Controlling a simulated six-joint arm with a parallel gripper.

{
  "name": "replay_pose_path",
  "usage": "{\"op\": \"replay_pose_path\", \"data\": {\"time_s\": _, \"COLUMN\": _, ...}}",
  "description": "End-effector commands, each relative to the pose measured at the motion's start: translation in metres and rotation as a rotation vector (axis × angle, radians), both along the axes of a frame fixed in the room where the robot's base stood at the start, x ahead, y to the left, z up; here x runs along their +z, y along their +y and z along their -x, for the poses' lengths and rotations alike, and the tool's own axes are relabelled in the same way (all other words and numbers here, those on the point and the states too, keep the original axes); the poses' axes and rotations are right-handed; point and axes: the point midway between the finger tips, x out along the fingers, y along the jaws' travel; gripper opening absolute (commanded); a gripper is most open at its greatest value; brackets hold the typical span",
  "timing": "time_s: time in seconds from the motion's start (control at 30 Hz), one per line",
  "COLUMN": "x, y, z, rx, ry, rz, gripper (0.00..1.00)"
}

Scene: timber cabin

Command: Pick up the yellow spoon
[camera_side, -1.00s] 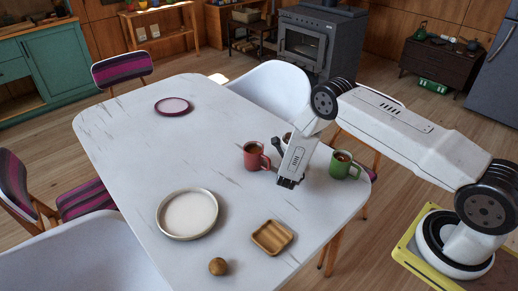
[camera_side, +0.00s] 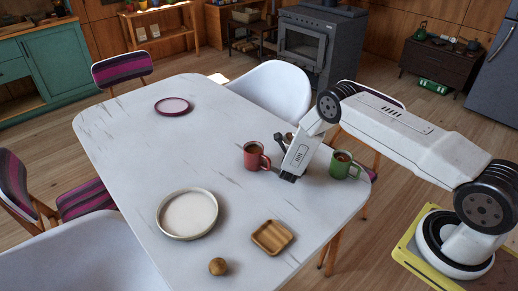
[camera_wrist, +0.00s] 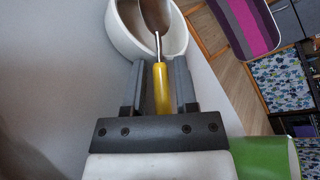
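The yellow spoon (camera_wrist: 160,88) shows in the wrist view, with a yellow handle and a metal neck and head. Its head lies in a white bowl or cup (camera_wrist: 122,35) at the top of that view. My gripper (camera_wrist: 157,72) is open, with one finger on each side of the yellow handle and narrow gaps between. In the side view my gripper (camera_side: 288,179) points down near the table's right end, between the red and green mugs. The spoon cannot be made out there, and the white bowl is mostly hidden behind my wrist.
A red mug (camera_side: 252,156) stands left of my gripper and a green mug (camera_side: 340,168) right of it. A wooden tray (camera_side: 257,244), a ball (camera_side: 217,266) and a white plate (camera_side: 160,221) are nearer the front. The table's (camera_side: 150,130) left half is mostly clear.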

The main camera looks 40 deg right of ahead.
Motion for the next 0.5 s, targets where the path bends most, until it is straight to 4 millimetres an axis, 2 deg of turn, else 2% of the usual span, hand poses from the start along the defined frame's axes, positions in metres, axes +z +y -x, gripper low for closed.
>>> {"op": "replay_pose_path", "data": {"time_s": 0.03, "x": 0.0002, "y": 0.0001, "z": 0.0000, "rx": 0.000, "ry": 0.000, "rz": 0.000, "gripper": 0.17}}
{"op": "replay_pose_path", "data": {"time_s": 0.1, "x": 0.0002, "y": 0.0001, "z": 0.0000, "rx": 0.000, "ry": 0.000, "rz": 0.000, "gripper": 0.00}}
{"op": "replay_pose_path", "data": {"time_s": 0.5, "x": 0.0012, "y": 0.0001, "z": -0.0001, "rx": 0.000, "ry": 0.000, "rz": 0.000, "gripper": 0.00}}
